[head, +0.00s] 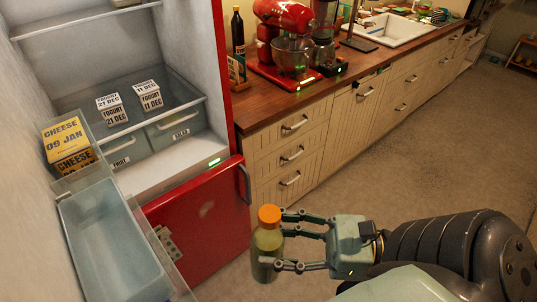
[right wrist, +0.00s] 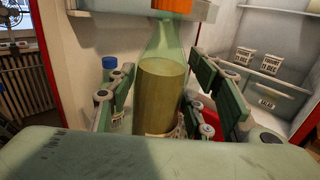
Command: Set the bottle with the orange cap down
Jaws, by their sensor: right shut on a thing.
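The bottle with the orange cap (head: 267,247) is upright, with yellow-green contents, in front of the red lower fridge door in the head view. My right gripper (head: 275,240) is shut on its body, its fingers reaching in from the right. In the right wrist view the same bottle (right wrist: 158,95) stands between the fingers, its orange cap (right wrist: 172,6) cut by the top edge. Its base is partly hidden by my gripper. I cannot tell whether anything supports the base. My left gripper is not in view.
The open fridge door has an empty-looking pale bin (head: 112,240) and a cheese box (head: 66,140). Yogurt boxes (head: 113,106) stand inside the fridge. The wooden counter (head: 262,103) holds a red mixer (head: 283,20).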

